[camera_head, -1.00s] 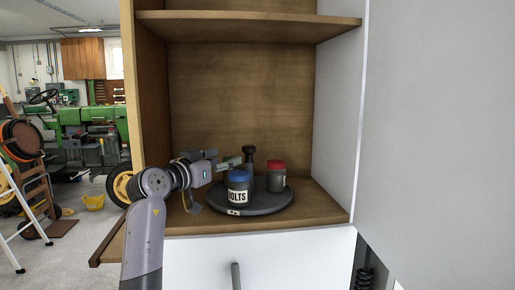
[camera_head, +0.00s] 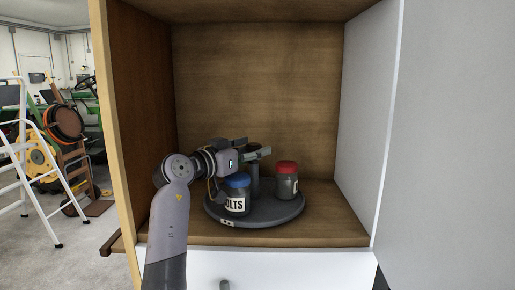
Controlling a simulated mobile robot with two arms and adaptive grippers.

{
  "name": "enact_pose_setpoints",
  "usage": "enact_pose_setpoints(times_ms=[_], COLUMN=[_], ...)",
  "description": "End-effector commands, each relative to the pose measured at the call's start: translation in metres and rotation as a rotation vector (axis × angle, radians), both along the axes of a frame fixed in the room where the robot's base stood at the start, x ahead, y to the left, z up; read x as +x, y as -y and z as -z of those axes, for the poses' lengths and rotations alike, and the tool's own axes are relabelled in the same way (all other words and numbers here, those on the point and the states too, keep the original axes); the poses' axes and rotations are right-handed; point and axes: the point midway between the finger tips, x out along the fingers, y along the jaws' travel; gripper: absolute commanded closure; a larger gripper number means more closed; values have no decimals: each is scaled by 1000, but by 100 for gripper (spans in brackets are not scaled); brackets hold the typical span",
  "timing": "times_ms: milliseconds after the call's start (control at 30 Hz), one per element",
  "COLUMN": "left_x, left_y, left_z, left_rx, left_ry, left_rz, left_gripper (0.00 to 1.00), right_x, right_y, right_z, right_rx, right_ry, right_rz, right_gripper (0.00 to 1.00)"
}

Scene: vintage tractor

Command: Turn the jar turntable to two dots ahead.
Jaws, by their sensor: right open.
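The jar turntable (camera_head: 272,214) is a dark grey round disc on the cabinet shelf. A white tag with dark dots (camera_head: 227,222) sits on its front rim, too small to count. A blue-lidded jar (camera_head: 237,202) with a partly visible label reading "OLTS" stands at the front left of the disc. A red-lidded jar (camera_head: 286,186) stands to the right. A dark post (camera_head: 255,180) rises between them; its top is mostly hidden by my right gripper. My right gripper (camera_head: 251,148) is open, its fingers at the post's top. Contact cannot be told. My left gripper is not in view.
The bare shelf (camera_head: 335,222) is free at the right. A white stepladder (camera_head: 38,165) and workshop gear stand at the far left.

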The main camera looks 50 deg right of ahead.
Motion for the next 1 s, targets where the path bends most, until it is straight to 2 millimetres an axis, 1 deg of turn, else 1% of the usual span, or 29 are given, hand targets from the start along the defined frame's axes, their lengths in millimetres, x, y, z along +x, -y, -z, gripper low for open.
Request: enact_pose_setpoints(times_ms=[200,633,1000], left_x=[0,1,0], left_y=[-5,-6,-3], left_z=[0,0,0], left_rx=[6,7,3], left_ry=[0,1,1], left_rz=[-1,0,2], left_gripper=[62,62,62], right_x=[0,0,0], right_y=[0,0,0], right_z=[0,0,0], right_rx=[0,0,0], right_ry=[0,0,0], right_rz=[0,0,0], right_gripper=[45,73,98])
